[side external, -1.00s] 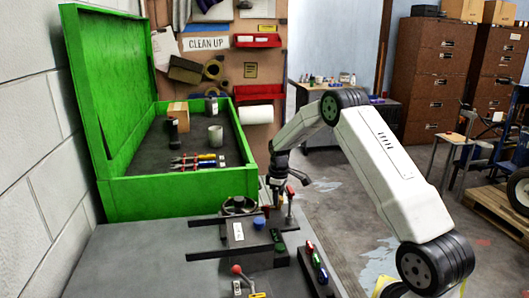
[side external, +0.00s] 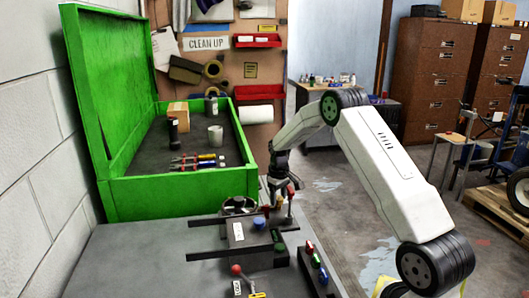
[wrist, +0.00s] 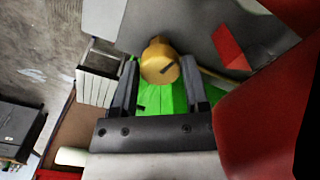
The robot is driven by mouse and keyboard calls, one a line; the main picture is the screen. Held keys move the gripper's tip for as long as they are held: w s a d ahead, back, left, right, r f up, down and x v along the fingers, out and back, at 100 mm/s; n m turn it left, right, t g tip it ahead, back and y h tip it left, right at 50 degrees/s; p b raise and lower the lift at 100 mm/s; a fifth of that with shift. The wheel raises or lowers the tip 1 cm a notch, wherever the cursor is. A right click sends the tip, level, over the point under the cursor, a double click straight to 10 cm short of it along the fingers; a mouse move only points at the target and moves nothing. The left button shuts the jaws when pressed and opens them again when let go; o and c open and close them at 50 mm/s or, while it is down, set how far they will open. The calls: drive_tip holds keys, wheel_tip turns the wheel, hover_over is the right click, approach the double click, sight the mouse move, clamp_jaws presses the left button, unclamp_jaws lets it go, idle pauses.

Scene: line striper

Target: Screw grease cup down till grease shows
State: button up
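The grease cup (wrist: 158,64) is a brass-coloured round cap with a dark line on its face. In the wrist view it sits between the tips of my gripper's two dark fingers (wrist: 160,80). In the side view my gripper (side external: 279,195) points down at the right edge of the machine (side external: 246,238), and the cup is small and mostly hidden there. No grease can be made out.
A handwheel (side external: 238,206), a blue knob (side external: 259,223) and a red-balled lever (side external: 237,270) are nearby. A green open chest (side external: 175,197) stands behind on the grey bench (side external: 130,255).

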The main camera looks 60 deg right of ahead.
sight(278, 197)
drive_tip(key=shift+o, duration=1.3)
drive_tip(key=shift+r, duration=3.9)
